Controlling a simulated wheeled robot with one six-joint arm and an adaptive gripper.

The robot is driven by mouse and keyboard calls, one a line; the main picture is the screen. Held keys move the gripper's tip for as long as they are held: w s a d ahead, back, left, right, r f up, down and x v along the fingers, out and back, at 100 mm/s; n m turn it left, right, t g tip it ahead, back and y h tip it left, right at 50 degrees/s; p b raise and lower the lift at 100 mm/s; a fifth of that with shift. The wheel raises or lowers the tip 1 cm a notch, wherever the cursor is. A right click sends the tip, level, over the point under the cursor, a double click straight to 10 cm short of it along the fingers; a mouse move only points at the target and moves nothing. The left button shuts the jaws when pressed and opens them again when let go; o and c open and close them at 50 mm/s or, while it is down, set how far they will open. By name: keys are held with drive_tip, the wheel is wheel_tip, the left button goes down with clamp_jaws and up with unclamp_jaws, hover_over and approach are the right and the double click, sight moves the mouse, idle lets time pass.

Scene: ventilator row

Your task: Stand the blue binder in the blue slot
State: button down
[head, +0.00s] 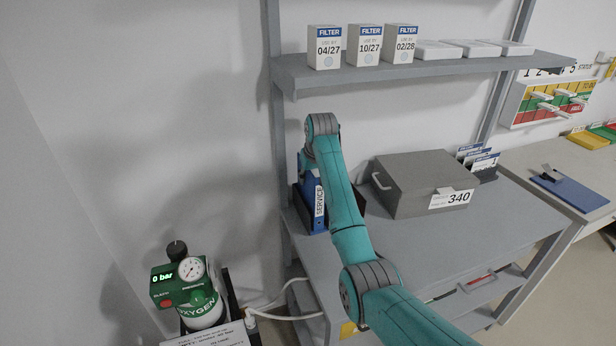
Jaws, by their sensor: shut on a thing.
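The blue binder (319,222) is upright at the left end of the grey table, with a white SERVICE label on its spine. Dark holder walls (301,208) show beside it. The binder's lower end is at the holder, but I cannot tell whether it rests on the bottom. Any blue marking of the slot is not clear. My gripper (306,165) is at the binder's upper part, shut on it, and mostly hidden behind my own arm. The fingertips do not show clearly.
A grey box (405,185) marked 340 stands right of my arm, with a card rack (484,165) behind it. A shelf (420,70) with filter boxes hangs above. An oxygen cylinder (203,310) stands at lower left. The table front is clear.

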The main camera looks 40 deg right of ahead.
drive_tip(key=c, duration=0.7)
unclamp_jaws()
drive_tip(key=shift+f, duration=0.15)
drive_tip(key=v, duration=0.6)
drive_tip(key=shift+a+r, duration=0.1)
drive_tip(key=shift+r, duration=0.3)
drive_tip(key=shift+s+r, duration=0.3)
drive_tip(key=shift+r, duration=0.15)
drive_tip(key=shift+a, duration=0.1)
